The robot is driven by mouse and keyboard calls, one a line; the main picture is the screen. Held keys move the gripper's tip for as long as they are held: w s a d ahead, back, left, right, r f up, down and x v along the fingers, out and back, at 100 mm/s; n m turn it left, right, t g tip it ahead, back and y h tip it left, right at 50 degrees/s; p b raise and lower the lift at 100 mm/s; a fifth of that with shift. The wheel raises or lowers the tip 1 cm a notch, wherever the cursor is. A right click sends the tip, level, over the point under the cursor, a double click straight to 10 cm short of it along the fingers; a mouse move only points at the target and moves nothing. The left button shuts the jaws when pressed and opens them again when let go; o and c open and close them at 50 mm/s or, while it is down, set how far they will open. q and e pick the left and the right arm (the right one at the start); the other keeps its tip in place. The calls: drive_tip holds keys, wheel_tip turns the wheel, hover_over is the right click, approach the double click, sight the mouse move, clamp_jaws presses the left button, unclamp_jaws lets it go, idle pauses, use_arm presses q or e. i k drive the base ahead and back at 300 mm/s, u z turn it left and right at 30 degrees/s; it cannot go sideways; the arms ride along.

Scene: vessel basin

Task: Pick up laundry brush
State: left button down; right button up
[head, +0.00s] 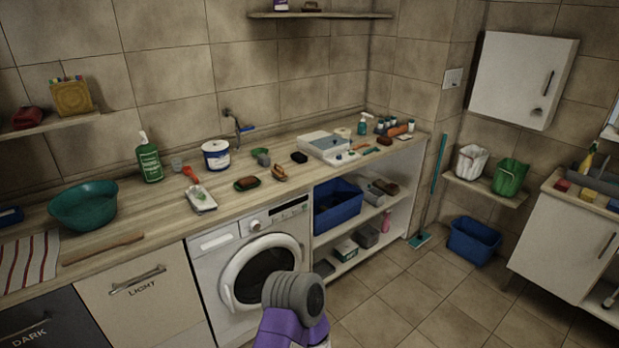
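A small brown wooden brush-like object (279,173) lies on the worktop above the washing machine; it looks like the laundry brush, but it is too small to be sure. Just left of it lies a dark oval item with green edges (246,184). A black block (299,157) lies behind it to the right. Another brush-like shape (311,7) sits on the high wall shelf. A purple and grey part of my arm shows at the bottom centre, well below and apart from the worktop. Neither gripper's fingers are in view.
The worktop (130,224) holds a teal bowl (84,205), a green bottle (149,158), a white tub (216,155) and a white scoop-like tray (201,200). The washing machine (222,262) stands below. A blue bin (338,203) is in the open shelving. Floor at right is mostly clear.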

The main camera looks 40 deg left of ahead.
sight(280, 174)
drive_tip(key=u, duration=0.1)
drive_tip(key=i, duration=1.55)
drive_tip(key=u, duration=1)
drive_tip(key=i, duration=1.35)
drive_tip(key=u, duration=1.3)
